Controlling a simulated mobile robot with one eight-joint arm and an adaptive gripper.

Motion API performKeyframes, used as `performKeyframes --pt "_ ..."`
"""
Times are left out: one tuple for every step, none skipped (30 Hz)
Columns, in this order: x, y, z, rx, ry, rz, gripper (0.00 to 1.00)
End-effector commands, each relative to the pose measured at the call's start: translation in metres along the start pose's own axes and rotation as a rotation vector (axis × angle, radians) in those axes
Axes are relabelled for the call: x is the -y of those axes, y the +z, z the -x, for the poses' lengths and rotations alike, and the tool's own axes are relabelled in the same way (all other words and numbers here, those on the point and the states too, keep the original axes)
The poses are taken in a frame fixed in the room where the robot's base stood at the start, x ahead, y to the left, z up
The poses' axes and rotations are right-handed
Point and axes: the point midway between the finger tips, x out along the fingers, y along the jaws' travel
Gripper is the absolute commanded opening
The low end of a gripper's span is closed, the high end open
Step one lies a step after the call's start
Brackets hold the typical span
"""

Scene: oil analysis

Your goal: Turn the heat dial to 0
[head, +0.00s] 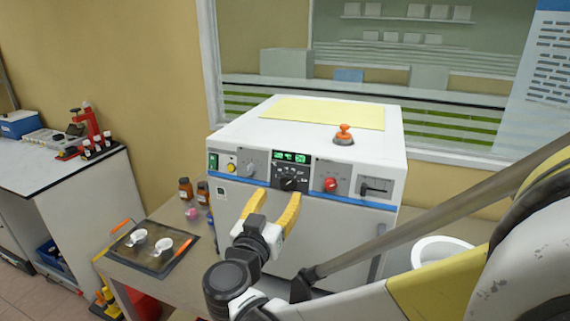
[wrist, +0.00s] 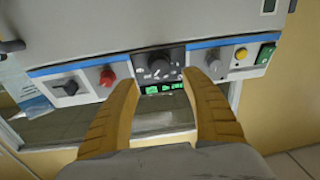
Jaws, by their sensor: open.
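A white box-shaped machine (head: 240,192) has a front control panel. A black dial (head: 288,184) with pale marks around it sits below a green-lit display (head: 291,157). Its label and setting are too small to read, so I cannot tell if it is the heat dial. My gripper (head: 279,194) is open and empty in front of the panel, its yellow fingers pointing at it. In the wrist view, which is upside down, the black dial (wrist: 160,68) lies between and just beyond the fingertips (wrist: 160,80). I see no contact.
Brown bottles (head: 186,188) and a tray with white cups (head: 150,266) stand left of the machine.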

Motion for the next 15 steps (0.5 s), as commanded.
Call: performKeyframes --pt "-0.001 0.002 -0.012 0.001 0.005 0.000 0.55" --pt "-0.002 0.002 -0.018 0.001 0.005 0.000 0.55" --pt "-0.002 0.002 -0.026 0.001 0.005 0.000 0.55" --pt "-0.001 0.002 -0.032 0.001 0.004 0.000 0.55" --pt "-0.001 0.002 -0.037 0.001 0.004 0.001 0.55" --pt "-0.002 0.002 -0.044 0.001 0.004 0.001 0.55" --pt "-0.001 0.002 -0.048 0.001 0.003 0.001 0.55" --pt "-0.001 0.002 -0.052 0.001 0.003 0.001 0.55" --pt "-0.001 0.001 -0.057 0.001 0.003 0.001 0.55" --pt "-0.001 0.001 -0.060 0.002 0.003 0.001 0.55" --pt "-0.001 0.001 -0.062 0.002 0.002 0.001 0.55" --pt "-0.001 0.001 -0.065 0.002 0.002 0.001 0.55" --pt "-0.001 0.001 -0.066 0.002 0.001 0.001 0.55" --pt "-0.001 0.001 -0.067 0.002 0.001 0.001 0.55" --pt "-0.001 0.000 -0.068 0.002 0.001 0.001 0.55"
